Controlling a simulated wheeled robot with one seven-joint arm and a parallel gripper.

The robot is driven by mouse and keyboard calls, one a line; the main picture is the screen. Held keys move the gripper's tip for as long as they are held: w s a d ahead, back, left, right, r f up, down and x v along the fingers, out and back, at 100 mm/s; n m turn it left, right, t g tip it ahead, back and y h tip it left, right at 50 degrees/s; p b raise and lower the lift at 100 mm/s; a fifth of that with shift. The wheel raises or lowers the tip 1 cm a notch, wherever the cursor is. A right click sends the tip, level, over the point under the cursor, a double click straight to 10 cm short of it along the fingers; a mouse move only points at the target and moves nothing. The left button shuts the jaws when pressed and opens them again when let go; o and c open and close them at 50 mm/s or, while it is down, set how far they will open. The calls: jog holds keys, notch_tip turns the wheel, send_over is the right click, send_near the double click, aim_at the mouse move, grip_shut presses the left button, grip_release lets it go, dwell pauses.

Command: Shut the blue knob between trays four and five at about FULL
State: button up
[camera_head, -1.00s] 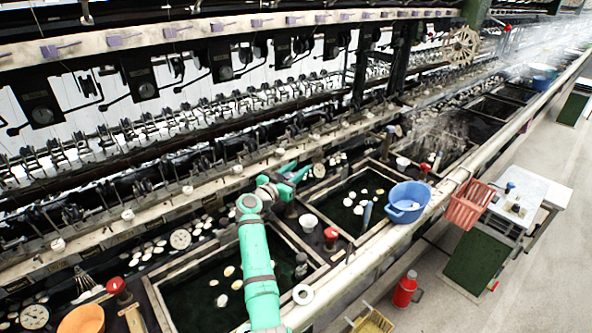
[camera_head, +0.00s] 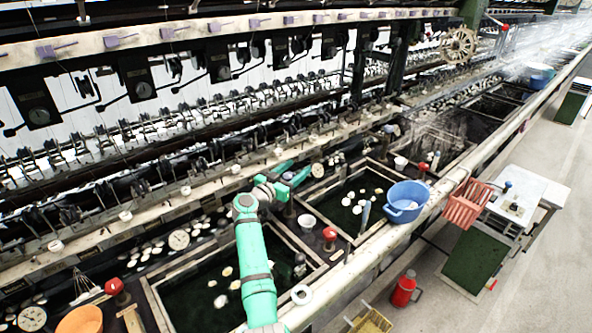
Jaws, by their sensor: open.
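My gripper (camera_head: 296,172) is at the end of my green arm, above the back edge of the dark-water trays. Its two green fingers are apart and nothing shows between them. A small bluish knob (camera_head: 388,129) also shows farther back along the row. The near tray (camera_head: 306,242) and the tray behind it (camera_head: 382,168) hold floating white cocoons. No tray numbers or FULL mark are readable.
Red knobs (camera_head: 330,233) stand between trays, one (camera_head: 114,287) at near left. Reeling machinery runs behind.

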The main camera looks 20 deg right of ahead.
jog(key=v, duration=1)
jog(key=shift+s+a, duration=0.25)
dwell(0.7)
